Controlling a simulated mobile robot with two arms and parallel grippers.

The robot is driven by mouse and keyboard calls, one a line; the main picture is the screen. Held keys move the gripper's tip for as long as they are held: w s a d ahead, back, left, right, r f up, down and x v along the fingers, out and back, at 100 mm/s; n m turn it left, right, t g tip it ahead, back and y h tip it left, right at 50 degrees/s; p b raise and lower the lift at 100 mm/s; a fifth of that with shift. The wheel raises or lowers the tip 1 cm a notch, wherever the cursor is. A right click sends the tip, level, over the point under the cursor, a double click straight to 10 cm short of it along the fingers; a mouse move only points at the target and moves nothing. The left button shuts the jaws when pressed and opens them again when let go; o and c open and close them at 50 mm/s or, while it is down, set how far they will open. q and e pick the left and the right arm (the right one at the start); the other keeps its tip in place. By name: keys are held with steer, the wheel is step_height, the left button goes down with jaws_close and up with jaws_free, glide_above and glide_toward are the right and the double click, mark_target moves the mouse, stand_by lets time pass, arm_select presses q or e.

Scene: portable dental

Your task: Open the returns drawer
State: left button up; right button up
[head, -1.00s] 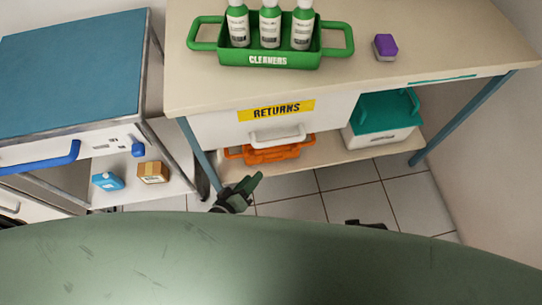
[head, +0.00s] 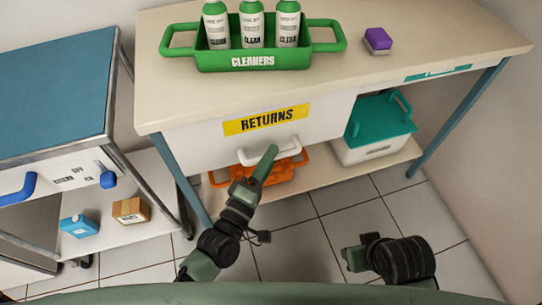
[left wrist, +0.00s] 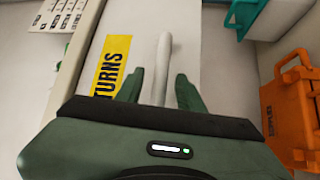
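The returns drawer (head: 212,137) is a white front under the beige table top, with a yellow RETURNS label and a white bar handle (head: 284,155). It looks closed. My left gripper (head: 266,163) is at the handle in the head view and hides part of it. In the left wrist view, the fingers of my left gripper (left wrist: 160,88) are apart, with the white handle (left wrist: 164,58) showing between them; contact cannot be told. The yellow label (left wrist: 112,67) is left of the fingers there. My right gripper (head: 356,256) is low, away from the drawer, its fingers unclear.
A green CLEANERS caddy (head: 252,60) with bottles and a purple-topped block (head: 378,41) stand on the table. An orange crate (head: 278,173) and a teal-lidded box (head: 378,130) sit on the lower shelf. A blue-topped cart (head: 55,85) is at left. Tiled floor is clear in front.

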arm_select(q)
steer(key=shift+w+d, duration=0.25)
steer(key=shift+w, duration=0.25)
jaws_close()
stand_by(1.1)
